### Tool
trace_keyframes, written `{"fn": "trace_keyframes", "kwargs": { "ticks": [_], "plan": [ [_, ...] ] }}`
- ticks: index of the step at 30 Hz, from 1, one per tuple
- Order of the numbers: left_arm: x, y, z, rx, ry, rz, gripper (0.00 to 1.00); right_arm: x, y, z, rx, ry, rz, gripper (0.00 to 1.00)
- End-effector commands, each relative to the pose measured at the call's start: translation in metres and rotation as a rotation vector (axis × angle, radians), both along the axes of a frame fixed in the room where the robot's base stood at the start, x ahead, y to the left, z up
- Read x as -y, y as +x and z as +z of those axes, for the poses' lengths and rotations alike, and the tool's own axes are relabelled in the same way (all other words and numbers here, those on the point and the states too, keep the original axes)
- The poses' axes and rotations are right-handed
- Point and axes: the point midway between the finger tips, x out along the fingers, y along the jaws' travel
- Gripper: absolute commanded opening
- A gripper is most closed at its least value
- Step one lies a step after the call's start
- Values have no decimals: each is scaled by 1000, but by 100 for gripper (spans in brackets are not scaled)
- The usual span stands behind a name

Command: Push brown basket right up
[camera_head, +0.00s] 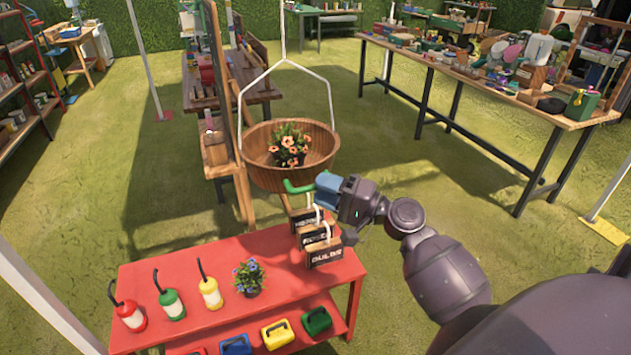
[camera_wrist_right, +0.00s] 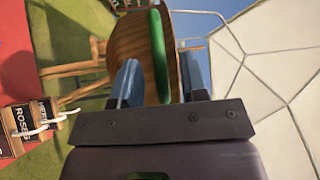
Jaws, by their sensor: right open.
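The brown wooden basket (camera_head: 262,178) hangs from a white frame (camera_head: 284,62) and holds a potted plant with orange flowers (camera_head: 290,142). A green handle (camera_head: 297,188) sticks out at its lower front rim. My right gripper (camera_head: 325,186) is just right of the handle, low at the basket's front. In the right wrist view, the green handle (camera_wrist_right: 158,50) lies between its two blue open fingers (camera_wrist_right: 158,78), with the basket's wood (camera_wrist_right: 126,42) behind. Whether the fingers touch the handle cannot be told. My left gripper is not in view.
A red table (camera_head: 190,265) stands below, with bottles, a blue-flowered plant (camera_head: 249,278) and labelled wooden boxes (camera_head: 325,256) close under my right gripper. A wooden stand (camera_head: 240,120) is left of the basket. A long cluttered table (camera_head: 440,62) is at right, with grass between.

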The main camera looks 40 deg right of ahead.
Motion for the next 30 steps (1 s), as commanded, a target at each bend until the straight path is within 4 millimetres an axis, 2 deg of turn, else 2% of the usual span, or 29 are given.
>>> {"fn": "trace_keyframes", "kwargs": {
  "ticks": [6,17,25,30],
  "plan": [
    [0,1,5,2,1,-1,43,-10,17,3,-1,1,0,40],
    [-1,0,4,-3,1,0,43,-13,20,2,0,0,-1,40],
    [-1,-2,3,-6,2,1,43,-12,20,2,0,-1,-1,0],
    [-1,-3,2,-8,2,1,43,-12,20,2,0,-1,-1,0]
  ]
}}
